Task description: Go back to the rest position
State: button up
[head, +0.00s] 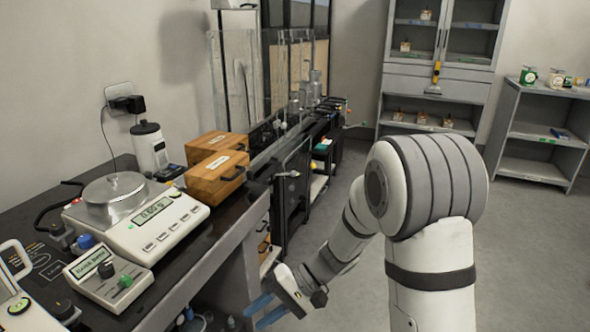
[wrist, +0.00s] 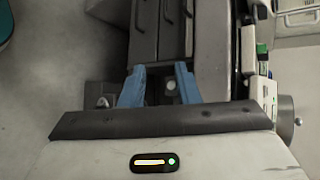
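My gripper (head: 266,310) hangs low in the head view, beside the front of the black-topped table (head: 190,256) and below the level of its top. Its blue fingers also show in the wrist view (wrist: 158,88), spread apart with a gap between them. Nothing is held between the fingers. My arm, white with grey bands, fills the middle right of the head view and bends down to the left.
A balance (head: 150,232) with a round metal pan, a small control box (head: 108,280), wooden boxes (head: 215,175) and a white bottle (head: 149,150) stand on the table. Grey shelves (head: 540,140) and a cabinet (head: 440,80) stand behind. The floor (head: 530,260) at right is clear.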

jog(key=s+d+r+t+h+p, duration=0.2)
jog(key=s+d+r+h+p, duration=0.1)
jog(key=d+r+p, duration=0.2)
jog(key=s+d+r+t+h+p, duration=0.2)
jog(key=s+d+r+h+p, duration=0.1)
jog(key=d+r, duration=0.6)
jog(key=s+d+r+t+h+p, duration=0.3)
jog(key=d+r, duration=0.5)
jog(key=r, duration=0.4)
jog(key=shift+s+m+h+p, duration=0.5)
jog(key=shift+h+p, duration=0.5)
jog(key=shift+p, duration=0.9)
jog(key=shift+s+r, duration=0.1)
